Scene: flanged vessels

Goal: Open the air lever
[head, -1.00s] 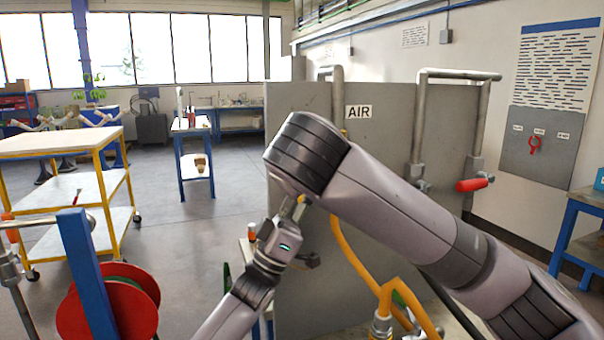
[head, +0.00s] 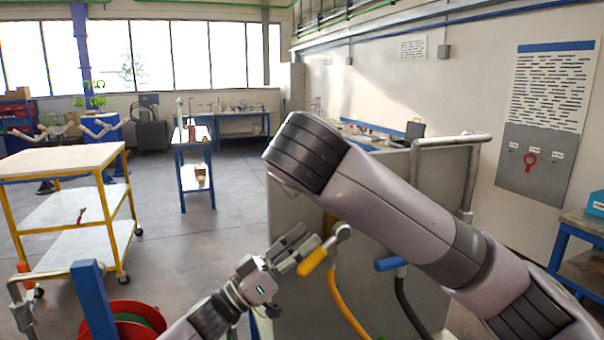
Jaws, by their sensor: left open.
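A lever with a yellow handle (head: 313,262) and a metal valve end (head: 341,232) sits on the grey panel (head: 285,305), above a yellow hose (head: 343,300). The handle slants down to the left. My left gripper (head: 297,248) is open, with its fingers just left of the yellow handle; I cannot tell whether they touch it. A second lever with a blue handle (head: 391,263) sits to the right, above a black hose. My right arm crosses in front of the panel and hides part of it; its gripper is not in view. No AIR label is visible now.
A yellow-framed cart (head: 75,165) stands at the left, with a red hose reel (head: 130,318) and a blue post (head: 93,295) in front. A blue bench (head: 575,245) stands at the right. Open floor lies between the cart and panel.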

